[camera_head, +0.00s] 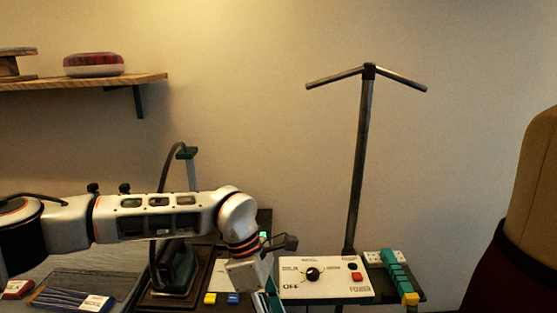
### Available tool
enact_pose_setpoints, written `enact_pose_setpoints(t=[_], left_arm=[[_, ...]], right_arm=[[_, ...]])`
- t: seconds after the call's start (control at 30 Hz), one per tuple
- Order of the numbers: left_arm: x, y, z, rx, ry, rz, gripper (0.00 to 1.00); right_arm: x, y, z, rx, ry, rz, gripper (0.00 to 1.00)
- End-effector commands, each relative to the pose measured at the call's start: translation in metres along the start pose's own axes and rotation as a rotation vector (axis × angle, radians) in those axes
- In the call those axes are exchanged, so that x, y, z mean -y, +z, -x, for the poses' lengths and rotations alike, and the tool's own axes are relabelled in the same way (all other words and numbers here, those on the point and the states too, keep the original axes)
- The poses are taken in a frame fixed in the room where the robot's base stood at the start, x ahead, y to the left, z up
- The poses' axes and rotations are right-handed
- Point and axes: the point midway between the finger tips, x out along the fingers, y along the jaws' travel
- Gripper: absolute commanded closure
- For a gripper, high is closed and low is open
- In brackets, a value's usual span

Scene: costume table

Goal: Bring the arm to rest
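My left arm (155,215) reaches in from the left, above the table, and bends down at the wrist. My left gripper (246,276) points down near the bottom edge, left of the white control box. Its fingertips cannot be made out, so I cannot tell whether it is open or holds anything. My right arm and gripper are not in view.
A white control box (325,289) with a black knob and red switch stands at the centre. Behind it rises a T-topped metal stand (361,160). A dark green device (178,266), a tray (112,283) and a dress form (530,210) flank it. The upper middle is free.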

Motion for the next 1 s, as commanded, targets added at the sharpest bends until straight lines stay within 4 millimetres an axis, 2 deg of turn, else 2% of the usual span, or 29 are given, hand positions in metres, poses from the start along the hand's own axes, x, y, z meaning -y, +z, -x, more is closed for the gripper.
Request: enact_pose_setpoints(t=[0.03, 0.1, 0.23, 0.4, 0.53, 0.67, 0.77, 0.87, 0.97, 1.0], left_arm=[[0.016, 0.022, -0.018, 0.081, -0.048, 0.01, 0.62], [0.036, 0.055, -0.036, 0.206, -0.108, 0.037, 0.62], [0.073, 0.118, -0.052, 0.458, -0.232, 0.126, 0.62], [0.104, 0.184, -0.04, 0.78, -0.397, 0.301, 0.62], [0.109, 0.216, -0.016, 1.014, -0.522, 0.477, 0.62], [0.099, 0.227, 0.011, 1.232, -0.648, 0.685, 0.62], [0.08, 0.22, 0.028, 1.389, -0.739, 0.865, 0.62], [0.058, 0.201, 0.039, 1.535, -0.828, 1.061, 0.62], [0.033, 0.169, 0.04, 1.668, -0.913, 1.272, 0.62], [0.024, 0.152, 0.038, 1.718, -0.943, 1.36, 0.62]], right_arm=[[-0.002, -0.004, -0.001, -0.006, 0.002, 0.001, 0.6], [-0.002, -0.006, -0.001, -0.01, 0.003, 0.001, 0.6], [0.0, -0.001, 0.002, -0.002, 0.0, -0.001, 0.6], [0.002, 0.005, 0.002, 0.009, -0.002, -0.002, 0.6], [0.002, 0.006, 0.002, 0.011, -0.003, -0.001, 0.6], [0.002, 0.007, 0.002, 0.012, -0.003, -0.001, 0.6], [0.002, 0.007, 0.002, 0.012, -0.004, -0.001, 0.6], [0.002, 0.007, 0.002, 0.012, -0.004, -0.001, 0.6], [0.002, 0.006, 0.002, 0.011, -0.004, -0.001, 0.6], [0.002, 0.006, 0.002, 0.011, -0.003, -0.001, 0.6]])
